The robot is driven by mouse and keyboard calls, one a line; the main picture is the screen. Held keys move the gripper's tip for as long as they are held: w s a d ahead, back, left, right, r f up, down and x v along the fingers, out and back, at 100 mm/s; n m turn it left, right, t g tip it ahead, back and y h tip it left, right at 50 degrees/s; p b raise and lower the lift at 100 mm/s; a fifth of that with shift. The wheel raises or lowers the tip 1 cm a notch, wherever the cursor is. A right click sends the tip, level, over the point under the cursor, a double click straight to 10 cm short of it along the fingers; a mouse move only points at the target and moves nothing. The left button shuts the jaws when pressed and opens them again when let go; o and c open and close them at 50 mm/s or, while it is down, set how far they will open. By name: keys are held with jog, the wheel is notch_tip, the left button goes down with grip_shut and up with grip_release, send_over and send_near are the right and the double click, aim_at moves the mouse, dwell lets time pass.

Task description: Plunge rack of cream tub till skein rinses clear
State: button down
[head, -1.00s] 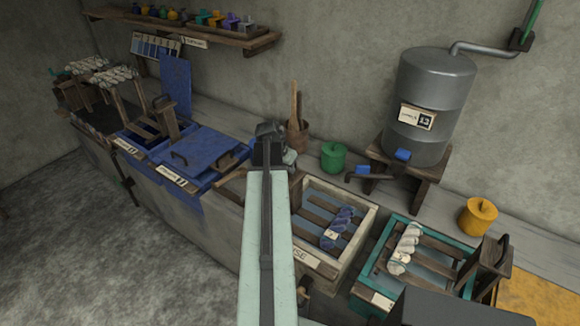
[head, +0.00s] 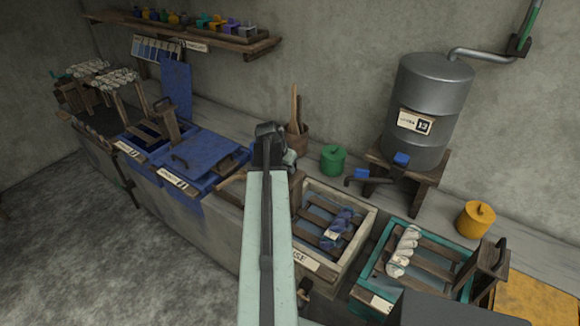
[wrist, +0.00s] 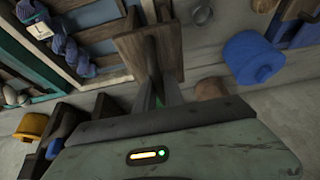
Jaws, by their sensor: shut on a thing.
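The cream tub (head: 366,226) stands right of my arm in the head view. Its slatted wooden rack (head: 326,208) carries a blue twisted skein (head: 341,226) with a pale tag. The water between the slats looks bluish. My gripper (wrist: 158,92) is shut on the rack's upright wooden handle (wrist: 148,52), seen in the wrist view. In the head view, my arm hides the grip and part of the tub's left side. The skein also shows in the wrist view (wrist: 66,45), at upper left.
A teal tub (head: 369,262) with a white skein (head: 404,250) stands to the right. Blue vats (head: 207,152) stand to the left. A metal water drum (head: 432,95), a green pot (head: 333,158) and a yellow pot (head: 476,218) are on the back ledge. Open floor lies at left.

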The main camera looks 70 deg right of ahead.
notch_tip(320, 180, down, 13)
jog(key=b, duration=1.2)
jog(key=shift+r, duration=0.1)
dwell(0.5)
notch_tip(320, 180, up, 16)
jog(key=p, duration=1.5)
jog(key=shift+f+p, duration=0.25)
jog(key=shift+p, duration=0.05)
jog(key=shift+f, duration=0.1)
jog(key=shift+c, duration=1)
grip_release()
